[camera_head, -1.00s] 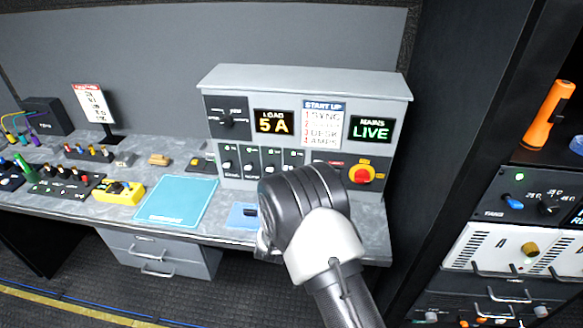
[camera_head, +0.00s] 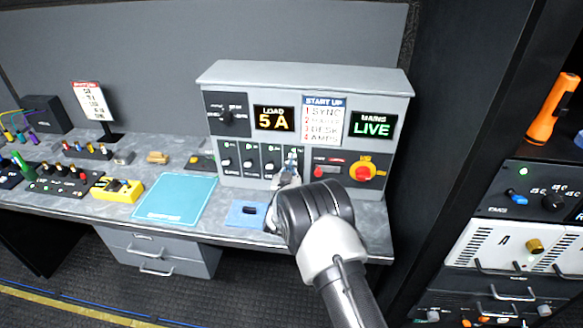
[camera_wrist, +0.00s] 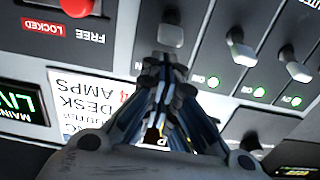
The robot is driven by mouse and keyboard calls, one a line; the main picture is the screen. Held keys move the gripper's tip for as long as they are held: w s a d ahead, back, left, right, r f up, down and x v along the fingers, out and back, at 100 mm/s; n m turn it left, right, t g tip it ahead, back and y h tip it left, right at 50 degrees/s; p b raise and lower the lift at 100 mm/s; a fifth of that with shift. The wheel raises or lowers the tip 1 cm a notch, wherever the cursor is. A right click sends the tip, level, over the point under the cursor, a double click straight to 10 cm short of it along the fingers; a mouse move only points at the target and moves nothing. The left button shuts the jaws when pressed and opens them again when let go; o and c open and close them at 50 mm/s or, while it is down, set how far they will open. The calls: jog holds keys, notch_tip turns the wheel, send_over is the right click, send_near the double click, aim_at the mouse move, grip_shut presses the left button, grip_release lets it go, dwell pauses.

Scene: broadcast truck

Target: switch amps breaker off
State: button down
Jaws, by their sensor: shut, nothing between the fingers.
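The grey power panel (camera_head: 232,82) stands on the desk with a row of breakers low on its front. The amps breaker appears to be the rightmost one. In the wrist view its pale lever (camera_wrist: 170,32) shows just beyond my fingertips (camera_wrist: 165,65); I cannot tell whether they touch. My gripper (camera_head: 290,163) is shut and empty, in front of that breaker, and covers most of it in the head view. Two neighbouring levers (camera_wrist: 240,48) show clearly in the wrist view, with lit green lamps (camera_wrist: 213,82). The amps lamp is hard to make out.
The load display (camera_head: 273,119) reads 5 A and the mains display (camera_head: 371,125) reads LIVE. A start-up card (camera_head: 323,121) sits between them. A blue pad (camera_head: 246,214) lies below on the desk.

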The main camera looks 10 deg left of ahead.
jog(key=shift+s+f, duration=0.1)
jog(key=shift+f, duration=0.2)
jog(key=shift+f+b, duration=0.15)
jog(key=shift+b, duration=0.15)
jog(key=shift+s+f+t+b, duration=0.15)
jog(key=shift+t+b, duration=0.25)
jog(key=shift+b, duration=0.25)
